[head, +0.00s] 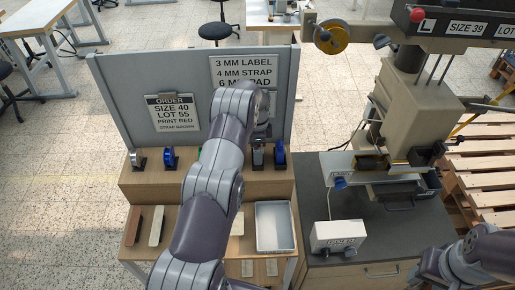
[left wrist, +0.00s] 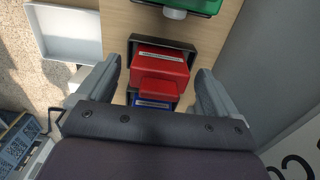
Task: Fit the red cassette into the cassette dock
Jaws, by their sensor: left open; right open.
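The red cassette (left wrist: 160,68) sits in a dark holder on the wooden shelf in the left wrist view. It is hidden behind my left arm in the head view. My left gripper (left wrist: 157,75) is open, with one finger on each side of the red cassette. I cannot tell whether the fingers touch it. My right gripper (head: 430,265) is open at the lower right of the head view, in front of the stamping machine. The stamping machine (head: 415,105) stands on the dark bench at the right. I cannot make out the cassette dock for certain.
A green cassette (left wrist: 190,6) and a blue cassette (left wrist: 155,101) flank the red one. A grey panel (head: 145,90) with signs stands behind the shelf. A white tray (head: 273,248) lies on the lower shelf. A white control box (head: 337,236) stands on the bench.

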